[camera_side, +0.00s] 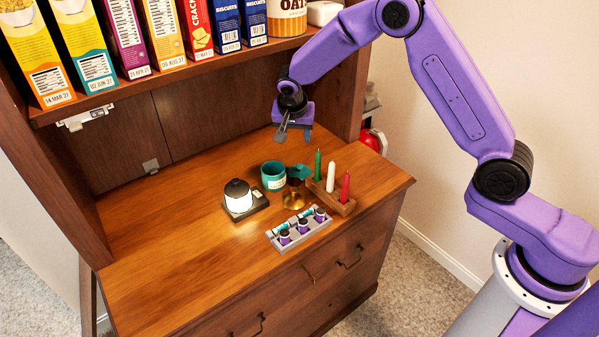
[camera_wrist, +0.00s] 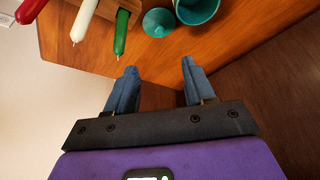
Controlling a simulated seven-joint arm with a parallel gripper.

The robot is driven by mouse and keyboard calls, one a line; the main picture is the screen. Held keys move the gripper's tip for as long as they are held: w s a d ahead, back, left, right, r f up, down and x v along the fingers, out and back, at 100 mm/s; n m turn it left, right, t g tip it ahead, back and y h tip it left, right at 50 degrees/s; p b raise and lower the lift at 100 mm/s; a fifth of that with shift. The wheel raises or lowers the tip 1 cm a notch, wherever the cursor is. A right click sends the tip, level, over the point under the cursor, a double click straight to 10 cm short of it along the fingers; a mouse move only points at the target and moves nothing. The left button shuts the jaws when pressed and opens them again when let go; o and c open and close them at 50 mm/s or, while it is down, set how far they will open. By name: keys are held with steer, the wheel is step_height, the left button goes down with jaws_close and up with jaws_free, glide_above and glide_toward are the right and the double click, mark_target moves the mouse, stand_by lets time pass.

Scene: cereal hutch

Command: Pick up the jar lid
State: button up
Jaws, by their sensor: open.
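The teal jar lid (camera_side: 301,171) is on the hutch counter, right of the open teal jar (camera_side: 274,176). A brass stand (camera_side: 295,197) is just in front of it, and I cannot tell whether they touch. In the wrist view, the round lid (camera_wrist: 159,21) is at the top centre, beside the jar (camera_wrist: 197,9). My gripper (camera_side: 295,131) is open and empty, above the back of the counter, behind the lid and apart from it. In the wrist view, my gripper (camera_wrist: 159,72) has its fingers spread, with bare wood between and beyond them.
A wooden holder (camera_side: 340,206) with green, white and red candles stands right of the lid. A tray of small bottles (camera_side: 299,230) is in front. Boxes fill the shelf (camera_side: 180,75) above. The counter's left side (camera_side: 155,240) is clear.

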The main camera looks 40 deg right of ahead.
mark_target(299, 165)
steer(key=x, duration=1.7)
steer(key=shift+d, duration=0.1)
jaws_close()
